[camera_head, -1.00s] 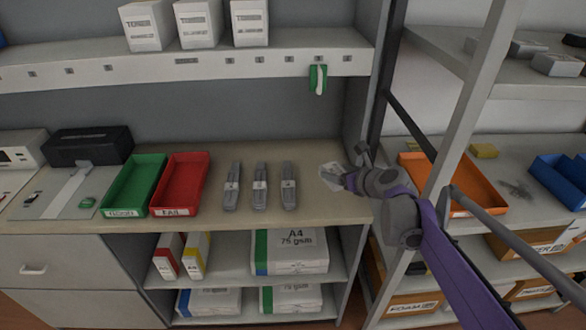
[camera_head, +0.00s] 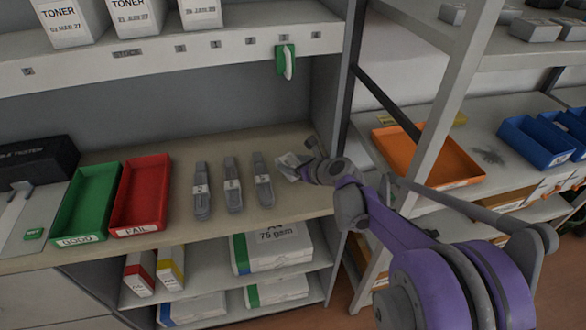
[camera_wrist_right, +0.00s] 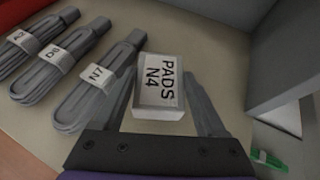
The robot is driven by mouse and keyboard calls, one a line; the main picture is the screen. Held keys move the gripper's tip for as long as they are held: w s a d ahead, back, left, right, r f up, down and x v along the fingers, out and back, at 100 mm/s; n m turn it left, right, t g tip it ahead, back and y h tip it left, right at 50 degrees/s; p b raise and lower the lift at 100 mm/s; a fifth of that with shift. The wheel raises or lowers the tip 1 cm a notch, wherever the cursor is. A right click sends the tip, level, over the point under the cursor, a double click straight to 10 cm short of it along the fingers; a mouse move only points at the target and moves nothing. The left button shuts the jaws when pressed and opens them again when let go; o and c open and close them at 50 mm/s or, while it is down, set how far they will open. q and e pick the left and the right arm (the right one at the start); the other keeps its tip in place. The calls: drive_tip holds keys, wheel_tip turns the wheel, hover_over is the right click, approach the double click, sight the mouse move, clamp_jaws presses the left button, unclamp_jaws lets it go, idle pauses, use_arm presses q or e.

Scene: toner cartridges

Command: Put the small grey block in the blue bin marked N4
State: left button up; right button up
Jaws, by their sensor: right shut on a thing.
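The small grey block (camera_wrist_right: 158,85), labelled "PADS N4", lies between the two fingers of my right gripper (camera_wrist_right: 160,95) in the right wrist view. The gripper is shut on it. In the head view the block (camera_head: 288,162) is a small pale shape at the tip of my right gripper (camera_head: 300,167), over the right end of the bench. I cannot tell whether it touches the bench. Blue bins (camera_head: 534,143) stand on the rack shelf at the far right; no N4 mark is readable on them. My left gripper is not in view.
Several grey bundled cables (camera_head: 232,185) lie left of the gripper. A green tray (camera_head: 88,205) and a red tray (camera_head: 141,196) stand further left. An orange tray (camera_head: 425,157) sits on the rack shelf, behind a grey upright post (camera_head: 445,110) between bench and bins.

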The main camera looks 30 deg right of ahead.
drive_tip(key=shift+f, duration=0.95)
drive_tip(key=shift+f, duration=0.15)
drive_tip(key=o, duration=1.3)
